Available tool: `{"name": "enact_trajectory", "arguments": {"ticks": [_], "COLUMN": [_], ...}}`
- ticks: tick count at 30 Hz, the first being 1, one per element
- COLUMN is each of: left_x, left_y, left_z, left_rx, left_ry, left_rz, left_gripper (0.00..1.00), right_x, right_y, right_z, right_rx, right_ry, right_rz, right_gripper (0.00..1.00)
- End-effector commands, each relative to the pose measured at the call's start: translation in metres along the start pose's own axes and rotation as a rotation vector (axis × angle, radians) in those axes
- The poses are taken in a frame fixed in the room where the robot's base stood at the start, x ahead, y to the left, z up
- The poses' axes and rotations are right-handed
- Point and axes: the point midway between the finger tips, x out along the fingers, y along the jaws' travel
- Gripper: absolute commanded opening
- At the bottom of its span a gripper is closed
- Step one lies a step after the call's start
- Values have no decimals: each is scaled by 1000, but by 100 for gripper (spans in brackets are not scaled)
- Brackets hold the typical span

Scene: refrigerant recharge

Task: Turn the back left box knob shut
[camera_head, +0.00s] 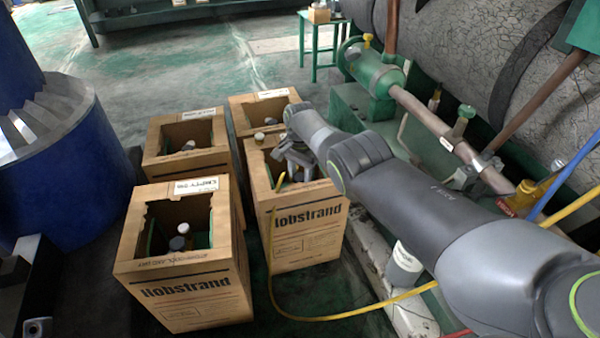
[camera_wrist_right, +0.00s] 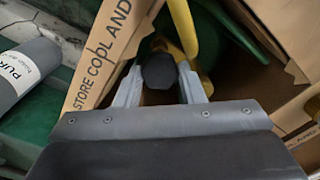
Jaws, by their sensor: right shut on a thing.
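Cardboard boxes stand in a cluster on the floor. In the back left box (camera_head: 160,168) a small pale knob (camera_head: 188,145) shows low in the opening. My right gripper (camera_head: 293,170) reaches down into the front right box (camera_head: 305,235), which has a yellow hose (camera_head: 272,250) coming out of it. In the right wrist view its fingers (camera_wrist_right: 160,90) are shut on a dark round knob (camera_wrist_right: 158,71), beside the yellow hose (camera_wrist_right: 186,30). What is under the knob is hidden. My left gripper does not show.
The front left box (camera_head: 190,300) holds a white-capped part (camera_head: 183,228). Another box (camera_head: 262,95) stands at the back right. A blue drum (camera_head: 60,190) is at the left.

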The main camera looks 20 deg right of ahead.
Motion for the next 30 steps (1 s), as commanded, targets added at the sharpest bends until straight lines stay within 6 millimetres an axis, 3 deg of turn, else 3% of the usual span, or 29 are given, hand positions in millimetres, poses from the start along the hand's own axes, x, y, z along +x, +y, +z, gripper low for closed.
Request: {"name": "enact_trajectory", "arguments": {"ticks": [15,30], "left_x": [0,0], "left_y": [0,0], "left_z": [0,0], "left_rx": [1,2], "left_ry": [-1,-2], "left_rz": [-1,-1], "left_gripper": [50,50], "right_x": [-1,-1], "right_y": [0,0], "right_z": [0,-1], "right_rx": [399,516], "right_ry": [2,1], "right_rz": [-2,-2], "right_gripper": [13,13]}}
